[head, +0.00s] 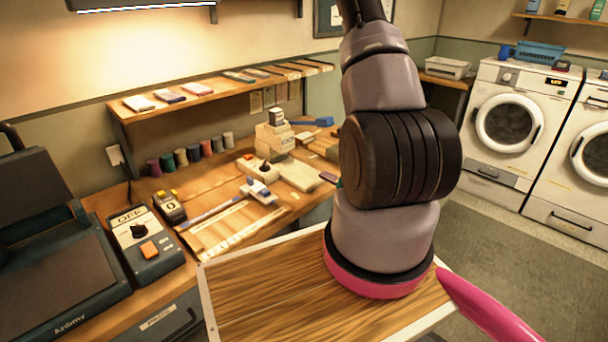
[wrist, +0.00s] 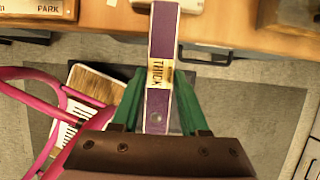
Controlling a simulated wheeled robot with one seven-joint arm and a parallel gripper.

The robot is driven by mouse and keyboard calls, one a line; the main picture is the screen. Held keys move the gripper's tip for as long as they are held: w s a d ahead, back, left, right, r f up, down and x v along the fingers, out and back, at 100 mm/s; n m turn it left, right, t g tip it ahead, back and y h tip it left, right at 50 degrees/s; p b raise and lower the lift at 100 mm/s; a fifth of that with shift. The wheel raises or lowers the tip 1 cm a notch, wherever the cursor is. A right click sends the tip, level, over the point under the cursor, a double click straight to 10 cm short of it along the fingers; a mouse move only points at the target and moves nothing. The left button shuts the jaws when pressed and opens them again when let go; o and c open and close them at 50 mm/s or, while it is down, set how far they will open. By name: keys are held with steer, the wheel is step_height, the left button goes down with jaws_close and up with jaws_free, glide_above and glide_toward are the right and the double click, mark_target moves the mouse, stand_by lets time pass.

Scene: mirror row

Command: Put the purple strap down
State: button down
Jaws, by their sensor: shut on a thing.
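The purple strap (wrist: 164,35) is a narrow purple strip with pale edges and a cream label reading "THICK". In the wrist view it runs up from between the green fingers of my gripper (wrist: 160,76), which is shut on it. Its far end reaches over the front edge of the wooden workbench (wrist: 230,30); whether it touches the bench I cannot tell. In the head view my arm hides the gripper and most of the strap. A small dark purple end (head: 328,177) shows just left of my arm, at the bench's right part.
On the bench stand a control box (head: 145,240), a dark press (head: 45,235), several thread spools (head: 180,156) and a cream machine (head: 275,138). A shelf (head: 215,88) with flat pieces hangs above. Washing machines (head: 510,120) stand at the right. Grey matting (head: 500,235) covers open floor.

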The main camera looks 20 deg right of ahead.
glide_toward(303, 174)
steer(key=x, duration=0.2)
steer(key=shift+w+a+f, duration=0.15)
steer(key=shift+w+a, duration=0.05)
steer(key=shift+w, duration=0.15)
steer(key=shift+s+x, duration=0.15)
steer(key=shift+x, duration=0.7)
steer(key=shift+s+x, duration=0.15)
steer(key=shift+x, duration=0.75)
steer(key=shift+d+f, duration=0.1)
steer(key=shift+f, duration=0.15)
steer(key=shift+c, duration=2.1)
jaws_free()
